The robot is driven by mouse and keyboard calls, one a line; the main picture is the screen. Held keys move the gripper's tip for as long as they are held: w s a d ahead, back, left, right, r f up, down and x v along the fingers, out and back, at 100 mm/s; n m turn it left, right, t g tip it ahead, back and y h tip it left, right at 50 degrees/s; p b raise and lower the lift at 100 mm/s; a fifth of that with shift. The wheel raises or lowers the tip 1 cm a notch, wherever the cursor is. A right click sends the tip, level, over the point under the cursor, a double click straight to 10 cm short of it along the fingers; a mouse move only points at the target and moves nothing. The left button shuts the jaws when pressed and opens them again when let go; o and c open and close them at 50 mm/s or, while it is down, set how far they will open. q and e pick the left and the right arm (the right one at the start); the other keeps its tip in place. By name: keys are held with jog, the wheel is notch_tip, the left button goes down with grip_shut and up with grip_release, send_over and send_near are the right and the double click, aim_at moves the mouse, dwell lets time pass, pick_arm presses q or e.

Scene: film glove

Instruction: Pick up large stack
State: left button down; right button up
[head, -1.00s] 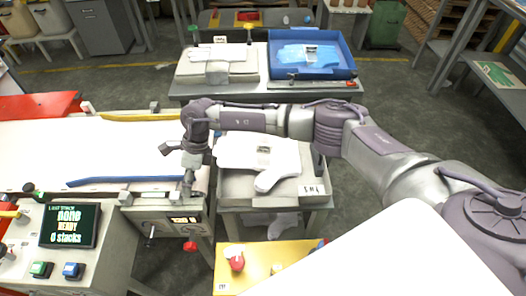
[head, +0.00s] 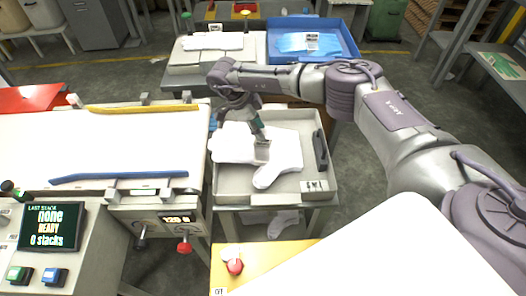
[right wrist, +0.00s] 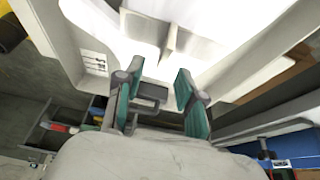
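A stack of white film gloves (head: 284,160) lies in a grey tray (head: 232,186) at the middle of the head view, with a small grey-white label on it. My right gripper (head: 261,137) points down over this stack, by the label. In the right wrist view its two teal-padded fingers (right wrist: 155,88) stand apart, with the white stack (right wrist: 203,48) beyond them. Whether they touch it I cannot tell. Another white stack (head: 206,42) lies on a tray at the back, and a blue stack (head: 292,42) lies in a blue tray (head: 343,50). My left gripper is not in view.
A white work surface (head: 60,140) with blue and yellow rails is at left. A control panel screen (head: 48,227) reads "none, ready, 0 stacks". A yellow table (head: 285,249) with a red knob is in front. A dark handle (head: 320,150) stands at the tray's right side.

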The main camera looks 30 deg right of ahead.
aim_at(257, 149)
jog(key=b+x, duration=0.2)
jog(key=x, duration=0.1)
jog(key=b+x, duration=0.1)
jog(key=shift+w+a+f, duration=0.2)
jog(key=shift+w+f, duration=0.15)
jog(key=shift+f, duration=0.15)
jog(key=shift+d+f, duration=0.2)
jog(key=shift+f, duration=0.15)
jog(key=shift+s+r, duration=0.1)
grip_shut()
